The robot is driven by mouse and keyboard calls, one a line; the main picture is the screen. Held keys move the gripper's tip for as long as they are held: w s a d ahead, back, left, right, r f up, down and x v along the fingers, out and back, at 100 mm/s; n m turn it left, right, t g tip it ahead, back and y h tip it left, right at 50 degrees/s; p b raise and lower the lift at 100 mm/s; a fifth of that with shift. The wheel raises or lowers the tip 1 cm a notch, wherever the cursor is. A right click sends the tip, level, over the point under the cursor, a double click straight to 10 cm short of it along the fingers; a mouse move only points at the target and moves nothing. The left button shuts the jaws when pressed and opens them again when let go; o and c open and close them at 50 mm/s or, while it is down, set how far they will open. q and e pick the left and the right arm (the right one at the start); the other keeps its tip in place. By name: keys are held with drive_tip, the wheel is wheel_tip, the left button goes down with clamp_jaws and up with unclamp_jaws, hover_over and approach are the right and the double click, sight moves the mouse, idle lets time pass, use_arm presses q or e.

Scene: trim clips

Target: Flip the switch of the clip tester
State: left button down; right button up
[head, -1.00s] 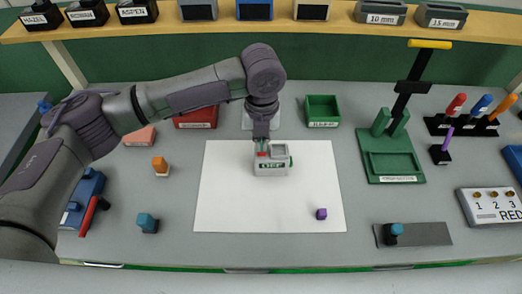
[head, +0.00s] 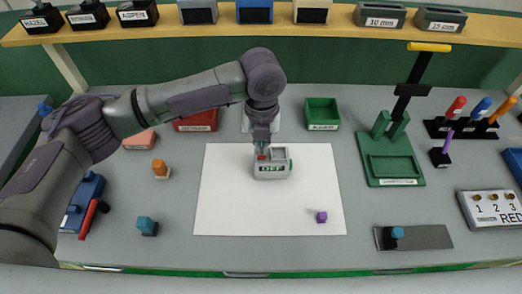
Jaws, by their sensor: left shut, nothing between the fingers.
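The clip tester (head: 271,171) is a small grey box on the white mat (head: 235,213), with "OFF" in green on its front and a green knob on its right side. A small red part (head: 262,156) shows at its upper left. My left gripper (head: 261,149) points down right above that red part, shut and empty. I cannot tell whether the fingertips touch it. My right gripper is not in view.
A green bin (head: 322,112) and a red bin (head: 196,121) stand behind the mat. A green press (head: 393,160) stands to the right. The mat's front is mostly clear.

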use_arm(q)
drive_tip(key=shift+f+b, duration=0.45)
drive_tip(key=shift+f, duration=0.8)
idle(0.8)
drive_tip(key=shift+s+r, duration=0.1)
drive_tip(key=shift+r+p, duration=0.9)
drive_tip(key=shift+p, duration=0.2)
wheel_tip(320, 180, up, 5)
drive_tip(key=p, duration=0.5)
drive_tip(key=shift+r, duration=0.1)
